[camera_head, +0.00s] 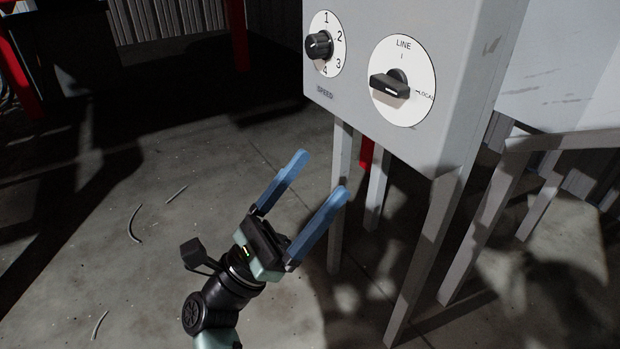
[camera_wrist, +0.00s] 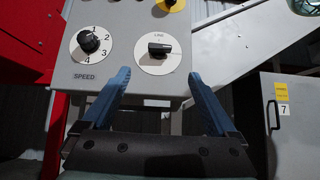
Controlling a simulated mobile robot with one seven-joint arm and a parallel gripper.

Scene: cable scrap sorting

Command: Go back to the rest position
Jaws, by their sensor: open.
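My gripper (camera_head: 319,171) is open, with its two blue fingers apart and nothing between them. In the head view it is in the air over the floor, to the lower left of a grey control box (camera_head: 440,70). In the wrist view my gripper (camera_wrist: 157,78) points at the box's front panel (camera_wrist: 125,45), and the fingertips show just below the two dials. I cannot tell the exact gap, but no contact is seen.
The box carries a SPEED knob (camera_head: 319,45) marked 1 to 4 and a LINE/LOCAL switch (camera_head: 391,86). It stands on grey legs (camera_head: 340,200). Cable scraps (camera_head: 134,224) lie on the concrete floor (camera_head: 120,270). A cabinet (camera_wrist: 292,130) marked 7 stands at right in the wrist view.

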